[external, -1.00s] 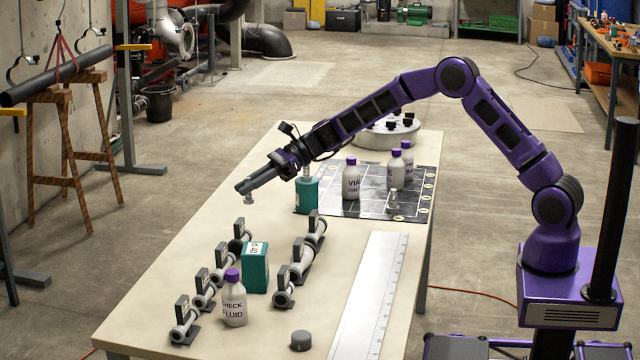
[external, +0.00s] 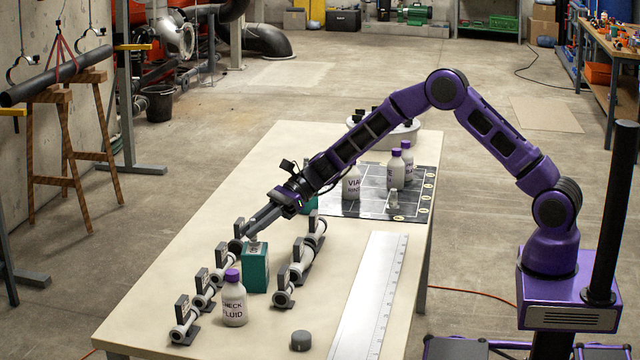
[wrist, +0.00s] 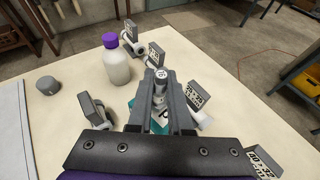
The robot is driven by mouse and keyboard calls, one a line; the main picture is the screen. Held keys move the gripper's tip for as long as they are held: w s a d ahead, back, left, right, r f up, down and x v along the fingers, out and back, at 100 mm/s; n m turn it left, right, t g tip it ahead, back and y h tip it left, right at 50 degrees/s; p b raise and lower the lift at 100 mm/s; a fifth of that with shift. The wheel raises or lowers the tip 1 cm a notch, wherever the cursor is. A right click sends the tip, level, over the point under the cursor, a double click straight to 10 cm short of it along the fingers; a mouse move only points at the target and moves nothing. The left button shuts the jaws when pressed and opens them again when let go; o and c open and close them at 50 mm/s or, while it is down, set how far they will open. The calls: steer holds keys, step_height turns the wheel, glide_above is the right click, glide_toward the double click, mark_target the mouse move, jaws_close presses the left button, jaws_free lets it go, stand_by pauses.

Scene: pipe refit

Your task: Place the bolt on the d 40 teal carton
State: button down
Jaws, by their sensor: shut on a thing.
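The bolt (external: 253,242), a small grey piece, is between the fingertips of my gripper (external: 249,234). In the wrist view the bolt (wrist: 161,76) shows its round end between the fingers (wrist: 160,90). My gripper is shut on it and points down at a slant. A teal carton (external: 256,272) stands directly below, between the two rows of pipe pieces. The bolt is at the carton's top face; I cannot tell whether it touches. The carton's label is mostly hidden now. In the wrist view a bit of teal carton (wrist: 158,127) shows between the fingers.
A purple-capped CHECK FLUID bottle (external: 234,304) stands close at the carton's front left. Pipe pieces (external: 301,262) flank it. A second teal carton (external: 310,203) is partly hidden behind my arm. A dark mat (external: 420,190) with bottles lies behind. A grey cap (external: 301,341) sits in front.

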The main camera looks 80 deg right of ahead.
steer(key=shift+f, duration=0.3)
steer(key=shift+f, duration=0.1)
steer(key=shift+f, duration=0.15)
steer(key=c, duration=0.8)
jaws_free()
steer(key=shift+c, duration=0.2)
steer(key=shift+r, duration=0.2)
steer(key=shift+s+d+r, duration=0.1)
steer(key=shift+d+r, duration=0.05)
steer(key=shift+d, duration=0.05)
steer(key=v, duration=1.1)
steer(key=shift+s+d+p, duration=0.2)
steer(key=shift+p, duration=0.2)
